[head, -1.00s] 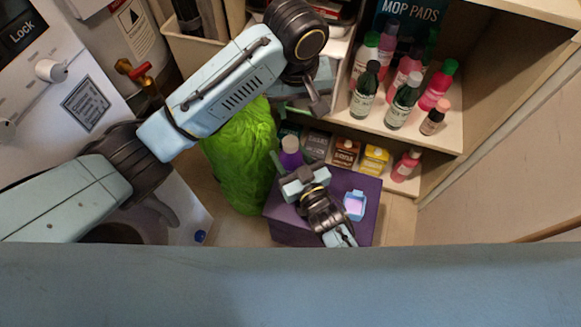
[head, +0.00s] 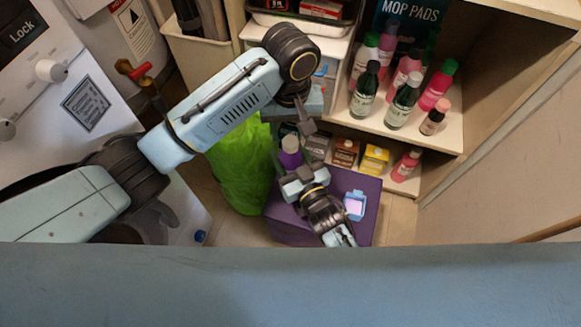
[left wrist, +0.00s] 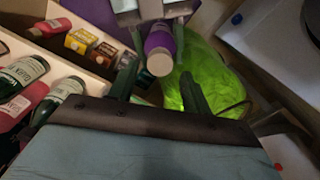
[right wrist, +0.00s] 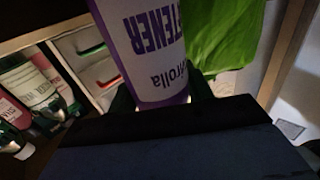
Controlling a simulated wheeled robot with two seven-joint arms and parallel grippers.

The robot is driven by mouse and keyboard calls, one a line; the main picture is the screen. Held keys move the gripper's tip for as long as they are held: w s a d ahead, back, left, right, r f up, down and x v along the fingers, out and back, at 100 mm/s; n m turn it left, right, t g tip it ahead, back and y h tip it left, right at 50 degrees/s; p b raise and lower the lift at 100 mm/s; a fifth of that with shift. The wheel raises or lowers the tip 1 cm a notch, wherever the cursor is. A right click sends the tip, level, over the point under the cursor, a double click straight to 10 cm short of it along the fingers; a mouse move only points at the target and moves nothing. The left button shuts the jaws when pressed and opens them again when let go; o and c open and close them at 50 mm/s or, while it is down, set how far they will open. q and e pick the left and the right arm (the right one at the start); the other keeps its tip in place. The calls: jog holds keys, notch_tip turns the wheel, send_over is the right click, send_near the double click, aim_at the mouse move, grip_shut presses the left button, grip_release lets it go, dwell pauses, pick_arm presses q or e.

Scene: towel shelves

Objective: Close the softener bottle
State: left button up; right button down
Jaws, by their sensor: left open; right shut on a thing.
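The softener bottle (head: 290,152) is purple with a white label, and stands above the purple box in the head view. My right gripper (head: 296,172) is shut on it; the right wrist view shows the bottle (right wrist: 150,45) filling the space between the fingers. My left gripper (head: 293,134) is open, close above the bottle top. In the left wrist view the pale round bottle top (left wrist: 160,62) lies between and beyond the two spread fingers (left wrist: 158,88). I cannot tell whether that top is a cap or an open mouth.
A purple box (head: 350,182) bears a small blue container (head: 355,204). A green bag (head: 240,170) stands left of the bottle. Shelves (head: 440,125) at right hold several bottles and cartons. A small blue round thing (head: 200,237) is at lower left.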

aim_at(290, 141)
pick_arm(q)
jog(key=shift+f, duration=1.55)
jog(key=c, duration=1)
jog(key=m, duration=1.4)
jog(key=shift+m, duration=0.4)
jog(key=o, duration=1.2)
jog(key=shift+c, duration=0.2)
